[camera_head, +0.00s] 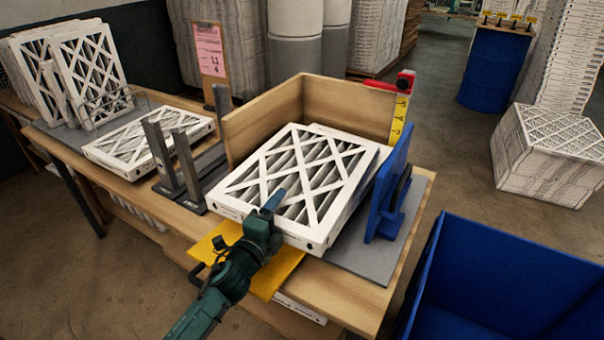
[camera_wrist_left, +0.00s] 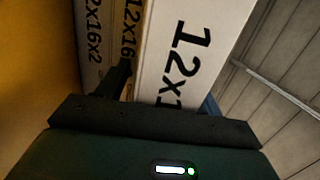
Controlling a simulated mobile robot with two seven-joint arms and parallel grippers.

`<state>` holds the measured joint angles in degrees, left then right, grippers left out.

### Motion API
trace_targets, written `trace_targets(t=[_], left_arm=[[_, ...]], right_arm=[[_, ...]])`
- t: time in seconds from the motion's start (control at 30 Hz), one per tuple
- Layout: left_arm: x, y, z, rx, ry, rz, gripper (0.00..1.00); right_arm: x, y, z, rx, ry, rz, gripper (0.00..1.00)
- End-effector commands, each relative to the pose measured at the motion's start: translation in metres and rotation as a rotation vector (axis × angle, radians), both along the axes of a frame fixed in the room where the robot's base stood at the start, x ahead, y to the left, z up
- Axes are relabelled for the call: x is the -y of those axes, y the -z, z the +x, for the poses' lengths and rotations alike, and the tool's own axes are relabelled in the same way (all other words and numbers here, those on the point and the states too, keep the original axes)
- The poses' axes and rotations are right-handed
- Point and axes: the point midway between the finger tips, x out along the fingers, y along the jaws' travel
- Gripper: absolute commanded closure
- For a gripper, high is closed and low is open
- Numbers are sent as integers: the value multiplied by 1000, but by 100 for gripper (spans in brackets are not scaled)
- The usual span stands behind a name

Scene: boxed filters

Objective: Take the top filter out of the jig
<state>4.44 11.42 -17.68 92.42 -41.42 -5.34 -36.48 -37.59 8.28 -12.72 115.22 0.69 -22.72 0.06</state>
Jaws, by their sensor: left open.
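The top filter (camera_head: 300,175), a white-framed pleated panel with lattice strips, lies on a stack in the wooden corner jig (camera_head: 262,115). A blue upright plate (camera_head: 391,185) stands at its right side. My left gripper (camera_head: 268,205) is open at the filter's near edge, one finger over the upper face. In the left wrist view, the top filter's printed edge (camera_wrist_left: 190,50) lies between the fingers. A dark finger (camera_wrist_left: 118,78) is beside the lower filters' edges (camera_wrist_left: 88,40). Contact cannot be told. My right gripper is not in view.
A yellow plate (camera_head: 283,275) juts out under my left gripper. Grey uprights (camera_head: 170,165) stand left of the jig. Another filter (camera_head: 148,138) lies flat on the bench at left, near a rack of filters (camera_head: 90,75). A blue bin (camera_head: 510,275) stands at lower right.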

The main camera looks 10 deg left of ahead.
Motion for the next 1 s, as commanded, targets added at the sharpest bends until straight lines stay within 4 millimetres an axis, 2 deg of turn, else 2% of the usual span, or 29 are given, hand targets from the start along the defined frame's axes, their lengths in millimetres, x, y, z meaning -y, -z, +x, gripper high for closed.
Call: trace_targets(t=[0.13, 0.77, 1.0], left_arm=[[0, 0, 0, 0, 0, 0, 34], [0, 0, -1, 0, 0, 0, 86], [0, -3, 0, 3, 1, 0, 86]], right_arm=[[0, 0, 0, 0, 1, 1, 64], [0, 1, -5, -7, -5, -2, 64], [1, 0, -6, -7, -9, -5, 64]])
